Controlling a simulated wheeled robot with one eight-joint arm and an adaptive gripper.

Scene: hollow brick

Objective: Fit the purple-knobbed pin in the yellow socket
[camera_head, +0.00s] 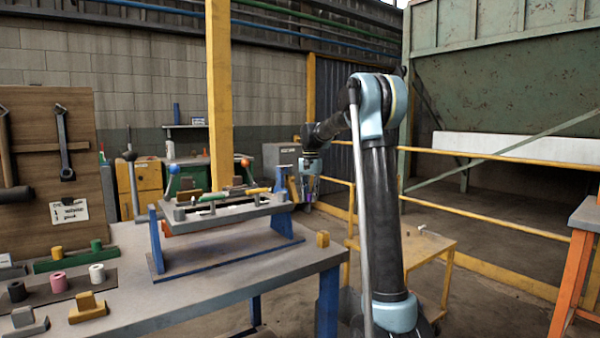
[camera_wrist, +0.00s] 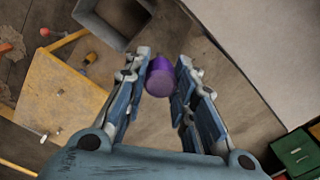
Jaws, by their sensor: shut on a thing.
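The purple knob of the pin (camera_wrist: 160,79) shows between the fingertips of my gripper (camera_wrist: 163,62) in the wrist view. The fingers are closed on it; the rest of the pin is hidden. In the head view my gripper (camera_head: 307,190) is in the air beyond the far right end of the workbench, with a small purple spot below it. Several yellow pieces could be the socket: a yellow cylinder (camera_head: 57,252) on a green rail at the left, and a small yellow block (camera_head: 322,239) at the bench's right corner. I cannot tell which is the socket.
The workbench (camera_head: 215,280) carries a tilted rack (camera_head: 228,213) on blue legs, with several pieces on it. Black, pink and white cylinders (camera_head: 58,283) stand at the left. A low yellow table (camera_head: 425,245) and yellow railing are to the right. The bench's front middle is clear.

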